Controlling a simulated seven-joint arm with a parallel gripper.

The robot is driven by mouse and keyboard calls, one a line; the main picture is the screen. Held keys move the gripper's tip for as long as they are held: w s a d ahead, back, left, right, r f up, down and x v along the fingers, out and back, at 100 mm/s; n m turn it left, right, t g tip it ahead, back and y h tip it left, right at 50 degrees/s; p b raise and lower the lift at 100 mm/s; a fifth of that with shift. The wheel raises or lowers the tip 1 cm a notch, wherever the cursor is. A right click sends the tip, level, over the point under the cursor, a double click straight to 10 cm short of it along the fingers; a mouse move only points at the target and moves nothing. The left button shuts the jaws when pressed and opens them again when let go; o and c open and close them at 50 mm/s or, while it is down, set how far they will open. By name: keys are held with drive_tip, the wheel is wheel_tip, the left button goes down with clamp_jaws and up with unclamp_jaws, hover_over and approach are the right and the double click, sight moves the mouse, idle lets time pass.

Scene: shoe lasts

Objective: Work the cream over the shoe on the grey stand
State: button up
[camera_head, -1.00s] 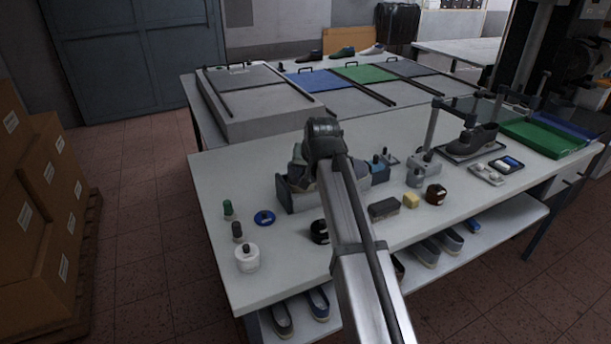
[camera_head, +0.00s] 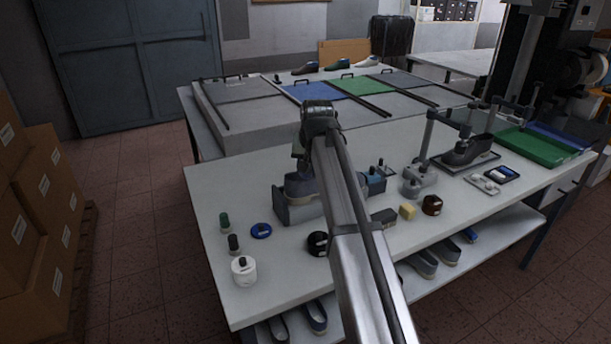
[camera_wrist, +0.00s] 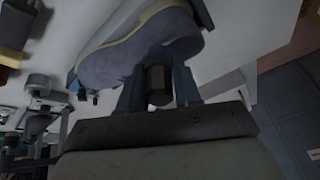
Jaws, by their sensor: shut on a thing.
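A blue-grey shoe (camera_head: 299,186) sits on the low grey stand (camera_head: 293,213) on the white bench. The wrist view shows the shoe (camera_wrist: 145,48) close up, with a paler band along its edge. My gripper (camera_wrist: 158,88) is shut on a dark, stubby handle (camera_wrist: 159,84), which points at the shoe. The handle's far end meets the shoe's outline in that view. I cannot tell whether it touches. In the head view my wrist is above and just right of the shoe, and my arm hides the fingertips and the held tool.
A white jar (camera_head: 244,269), a blue lid (camera_head: 261,231) and small bottles stand at the left. A dark round tin (camera_head: 317,243) is in front of the stand. A yellow block (camera_head: 407,212) and brown jar (camera_head: 431,205) are to the right. A dark shoe (camera_head: 470,150) lies on a tray.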

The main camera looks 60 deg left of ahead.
drive_tip(key=w+a+r+n+h, duration=0.15)
drive_tip(key=w+a, duration=0.45)
drive_tip(key=a, duration=0.7)
drive_tip(key=s+d+f+n+g+h, duration=0.1)
drive_tip(key=s+f+n, duration=0.4)
drive_tip(key=s+f, duration=0.2)
drive_tip(key=shift+s+d, duration=0.25)
drive_tip(key=shift+s, duration=0.45)
drive_tip(key=shift+d+r+h, duration=0.1)
drive_tip(key=shift+d+h, duration=0.15)
drive_tip(key=shift+d, duration=0.95)
idle(0.7)
drive_tip(key=shift+w, duration=3.95)
drive_tip(key=s, duration=0.6)
drive_tip(key=shift+s, duration=0.35)
